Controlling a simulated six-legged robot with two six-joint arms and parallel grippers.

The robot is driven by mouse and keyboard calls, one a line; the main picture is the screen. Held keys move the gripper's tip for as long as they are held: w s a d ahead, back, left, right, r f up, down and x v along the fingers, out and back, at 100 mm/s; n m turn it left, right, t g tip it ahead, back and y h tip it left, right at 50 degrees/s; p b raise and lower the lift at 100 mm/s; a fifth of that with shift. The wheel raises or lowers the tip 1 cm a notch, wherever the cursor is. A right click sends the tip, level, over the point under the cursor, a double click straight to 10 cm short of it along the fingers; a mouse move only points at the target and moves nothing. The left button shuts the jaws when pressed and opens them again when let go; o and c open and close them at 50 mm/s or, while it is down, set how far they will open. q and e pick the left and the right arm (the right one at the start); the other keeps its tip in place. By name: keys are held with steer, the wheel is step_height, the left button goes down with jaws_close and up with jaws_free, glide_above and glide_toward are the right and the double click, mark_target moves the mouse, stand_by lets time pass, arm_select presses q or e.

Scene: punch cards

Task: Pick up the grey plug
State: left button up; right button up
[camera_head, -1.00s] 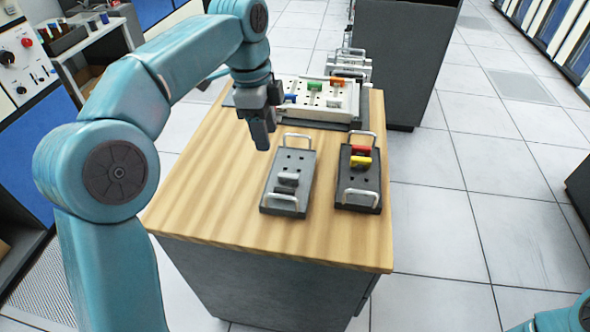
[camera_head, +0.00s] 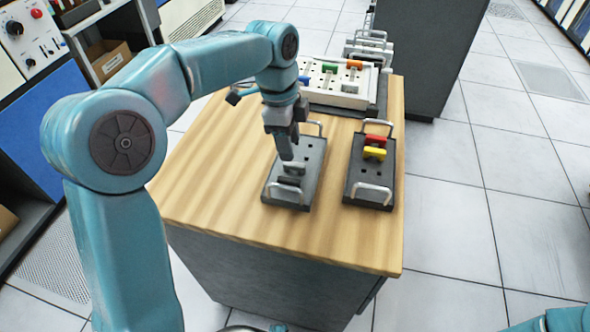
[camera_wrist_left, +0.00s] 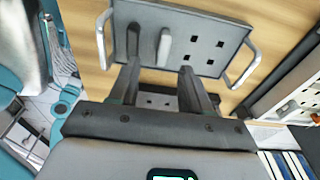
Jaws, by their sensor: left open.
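The grey plug (camera_head: 293,168) stands in a dark grey board (camera_head: 308,178) with a handle at each end, on the wooden table. A darker plug (camera_head: 288,185) stands beside it, nearer the board's front handle. My left gripper (camera_head: 288,155) is open and empty, above the board and close to the grey plug. In the left wrist view the grey plug (camera_wrist_left: 164,45) lies ahead of the gap between the fingers (camera_wrist_left: 160,70), and the darker plug (camera_wrist_left: 133,42) lies ahead of one finger. I cannot tell the exact height gap. My right gripper is not in view.
To the right is a black board (camera_head: 360,188) with a red plug (camera_head: 377,140) and a yellow plug (camera_head: 374,153). A pale panel (camera_head: 345,97) with coloured plugs stands at the back. The table's left part (camera_head: 215,165) is bare.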

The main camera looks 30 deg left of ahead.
mark_target(294, 164)
arm_select(q)
steer(key=shift+w+f, duration=0.2)
steer(key=shift+f, duration=0.65)
steer(key=f, duration=0.2)
steer(key=f+b, duration=0.1)
steer(key=shift+d+f, duration=0.3)
steer(key=shift+f, duration=0.05)
steer(key=shift+w+f, duration=0.2)
steer(key=shift+f, duration=0.25)
steer(key=shift+s+r, duration=0.1)
steer(key=shift+c, duration=0.3)
jaws_close()
